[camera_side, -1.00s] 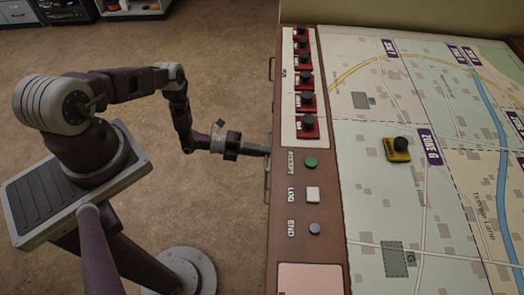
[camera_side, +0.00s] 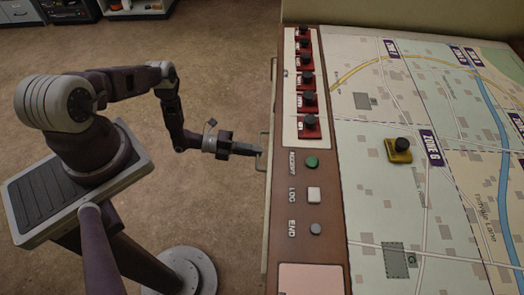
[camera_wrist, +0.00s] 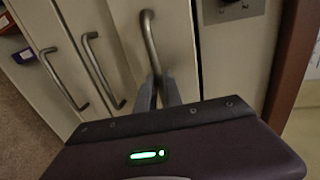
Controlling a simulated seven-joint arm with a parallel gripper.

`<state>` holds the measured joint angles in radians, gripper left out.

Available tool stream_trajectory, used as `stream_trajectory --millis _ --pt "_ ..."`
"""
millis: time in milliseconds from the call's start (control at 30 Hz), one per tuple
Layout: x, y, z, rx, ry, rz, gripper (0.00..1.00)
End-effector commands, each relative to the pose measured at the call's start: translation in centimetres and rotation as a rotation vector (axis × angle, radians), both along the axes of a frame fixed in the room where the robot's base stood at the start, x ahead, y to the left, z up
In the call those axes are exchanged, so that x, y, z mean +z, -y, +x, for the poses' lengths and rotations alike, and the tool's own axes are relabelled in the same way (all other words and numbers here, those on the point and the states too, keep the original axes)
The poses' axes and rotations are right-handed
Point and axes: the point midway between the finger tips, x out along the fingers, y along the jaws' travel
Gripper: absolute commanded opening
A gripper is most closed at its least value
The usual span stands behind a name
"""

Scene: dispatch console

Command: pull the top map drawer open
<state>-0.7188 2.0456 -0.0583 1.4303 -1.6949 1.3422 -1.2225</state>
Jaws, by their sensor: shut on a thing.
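The top map drawer (camera_wrist: 128,30) has a pale front and, in the wrist view, is the handled front nearest the console's brown top edge. Its metal bar handle (camera_wrist: 150,45) runs down between my fingertips. My gripper (camera_wrist: 160,92) is shut on this handle near its lower end in that view. In the side view my gripper (camera_side: 258,152) reaches from the left to the console's left side, where the handle is small and partly hidden by the fingers. The drawer's edge is hard to make out there, so how far it stands out is unclear.
Two more bar handles (camera_wrist: 98,70) (camera_wrist: 62,80) are on the fronts to the left in the wrist view. The console top (camera_side: 300,255) carries buttons and a map (camera_side: 370,190) with a yellow piece (camera_side: 398,150).

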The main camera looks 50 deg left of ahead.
Motion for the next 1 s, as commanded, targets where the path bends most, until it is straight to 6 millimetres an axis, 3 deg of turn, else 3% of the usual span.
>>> stream_trajectory --millis 500,700,1000 --pt "0.0 -8.1 -8.0 0.004 -0.001 0.002 0.00" --pt "0.0 -9.8 -9.7 0.003 0.000 0.002 0.00" --pt "0.0 -10.6 -10.5 0.002 0.000 0.001 0.00"
